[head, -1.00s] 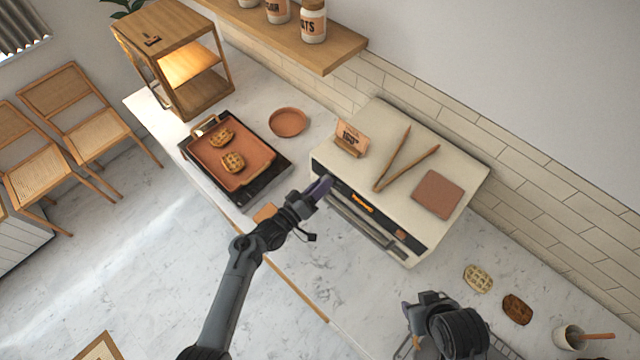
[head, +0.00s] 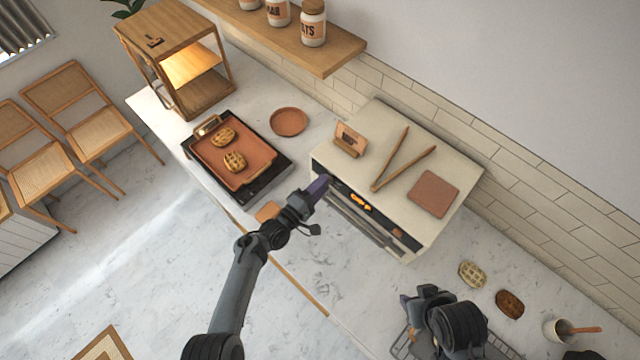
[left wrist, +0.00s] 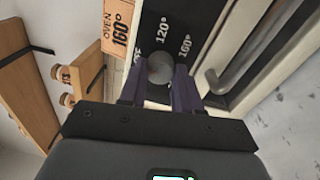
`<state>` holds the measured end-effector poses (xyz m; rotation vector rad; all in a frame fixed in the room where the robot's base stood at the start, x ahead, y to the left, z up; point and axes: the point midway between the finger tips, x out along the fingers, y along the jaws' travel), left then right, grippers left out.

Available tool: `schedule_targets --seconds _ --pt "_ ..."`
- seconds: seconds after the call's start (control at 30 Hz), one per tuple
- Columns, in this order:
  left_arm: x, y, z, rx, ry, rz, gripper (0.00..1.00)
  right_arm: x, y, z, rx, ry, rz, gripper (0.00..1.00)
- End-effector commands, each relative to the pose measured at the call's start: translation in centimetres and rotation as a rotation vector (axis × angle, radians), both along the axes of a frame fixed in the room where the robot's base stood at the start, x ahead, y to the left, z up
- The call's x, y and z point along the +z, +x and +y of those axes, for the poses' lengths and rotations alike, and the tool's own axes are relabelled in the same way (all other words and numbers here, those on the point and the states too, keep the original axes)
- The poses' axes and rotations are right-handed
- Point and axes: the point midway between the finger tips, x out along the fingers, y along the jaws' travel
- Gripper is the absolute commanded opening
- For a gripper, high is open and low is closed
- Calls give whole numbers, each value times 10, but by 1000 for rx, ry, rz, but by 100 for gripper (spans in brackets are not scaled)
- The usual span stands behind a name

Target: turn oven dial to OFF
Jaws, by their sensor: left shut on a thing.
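The oven (head: 395,165) is a cream box with a black front panel, standing on the counter. Its dial (left wrist: 160,68) is a round grey knob on that panel, in the left wrist view. Labels 120° and 160° show beside the dial, and a partly hidden label, likely OFF, lies on its left. My left gripper (head: 319,186) is at the panel's left end, its purple fingers shut on the dial from both sides. The dial's pointer mark cannot be made out. My right gripper (head: 408,302) is low over a wire rack, its fingers mostly hidden.
An oven card (head: 349,139), tongs (head: 404,160) and a brown square (head: 433,194) are on the oven top. A bar handle (head: 365,228) runs along the oven front, close to my left gripper. A tray with waffles (head: 250,172) is at left. Loose waffles (head: 472,274) lie right.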

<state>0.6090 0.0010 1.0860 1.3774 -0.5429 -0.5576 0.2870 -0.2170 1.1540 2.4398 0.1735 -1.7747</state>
Motion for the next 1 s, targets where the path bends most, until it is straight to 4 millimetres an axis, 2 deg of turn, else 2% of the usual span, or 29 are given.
schedule_targets --seconds 0.3,0.73,0.77,0.9,1.0 --pt "1 0 0 0 -67 60 2 4 0 -2 5 -9 0 43" --pt "1 0 0 0 -75 67 2 4 0 -2 5 -9 0 43" --pt "1 0 0 0 -75 67 34 4 0 -2 6 -8 0 43" --pt "1 0 0 0 -73 67 55 4 0 -1 4 -5 0 43" --pt "0 0 0 0 -73 67 58 4 0 -1 2 -3 0 43"
